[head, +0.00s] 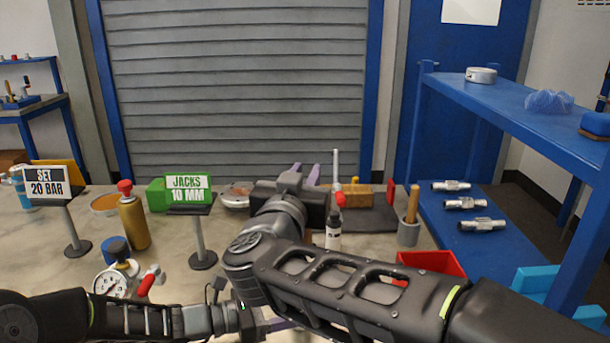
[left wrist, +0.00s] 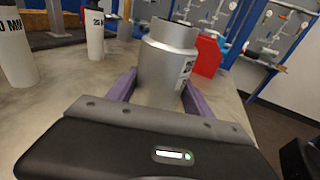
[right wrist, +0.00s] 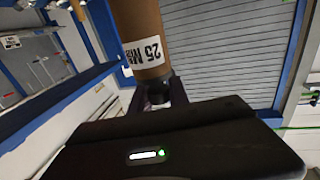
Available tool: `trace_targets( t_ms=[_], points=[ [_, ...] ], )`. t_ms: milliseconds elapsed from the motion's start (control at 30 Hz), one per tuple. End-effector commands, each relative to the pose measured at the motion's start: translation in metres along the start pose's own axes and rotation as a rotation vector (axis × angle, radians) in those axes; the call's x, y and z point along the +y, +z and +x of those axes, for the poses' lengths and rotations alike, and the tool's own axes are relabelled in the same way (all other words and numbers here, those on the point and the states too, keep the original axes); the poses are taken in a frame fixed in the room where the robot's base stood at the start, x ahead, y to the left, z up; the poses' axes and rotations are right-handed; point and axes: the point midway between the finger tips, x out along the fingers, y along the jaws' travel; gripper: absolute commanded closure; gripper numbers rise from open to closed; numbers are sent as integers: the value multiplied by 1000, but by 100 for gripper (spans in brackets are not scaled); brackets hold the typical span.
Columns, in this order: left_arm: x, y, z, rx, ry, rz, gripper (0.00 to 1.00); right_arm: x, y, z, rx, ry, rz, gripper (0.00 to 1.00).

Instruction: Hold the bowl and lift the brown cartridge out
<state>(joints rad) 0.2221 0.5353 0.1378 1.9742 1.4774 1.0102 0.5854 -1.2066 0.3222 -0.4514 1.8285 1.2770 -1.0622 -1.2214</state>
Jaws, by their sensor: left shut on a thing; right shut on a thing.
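My right gripper (right wrist: 155,100) is shut on a black end piece of the brown cartridge (right wrist: 138,30), which has a white label reading "25 M…". Its far end runs out of the top of the right wrist view, and my own arm hides it in the head view. The right gripper (head: 306,172) is raised over the bench there. My left gripper (left wrist: 152,92) is shut around the grey metal bowl (left wrist: 167,70), one purple finger on each side. The bowl has a label and a narrower collar. No brown cartridge shows at the bowl in the left wrist view.
A green "JACKS 10 MM" sign (head: 188,188) and a "SET 20 BAR" sign (head: 48,182) stand at the left. A red bin (head: 430,266) and a grey cup (head: 408,233) stand at the right, before a blue shelf (head: 530,120). White cylinders (left wrist: 95,35) stand left of the bowl.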

Motion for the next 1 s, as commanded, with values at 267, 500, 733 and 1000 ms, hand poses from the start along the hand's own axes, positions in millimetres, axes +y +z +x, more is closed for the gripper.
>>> trace_targets(
  t_ms=[267, 500, 733, 1000],
  points=[
    [0, 0, 0, 0, -1, 0, 21, 0, 0, 0, 0, 0, 0, 100],
    [0, 0, 0, 0, 0, 0, 16, 0, 0, 0, 0, 0, 0, 100],
    [1, 0, -8, -1, 2, 1, 16, 0, 0, 0, 0, 0, 0, 100],
    [2, 0, -52, 1, 6, 0, 16, 0, 0, 0, 0, 0, 0, 100]
  ],
)
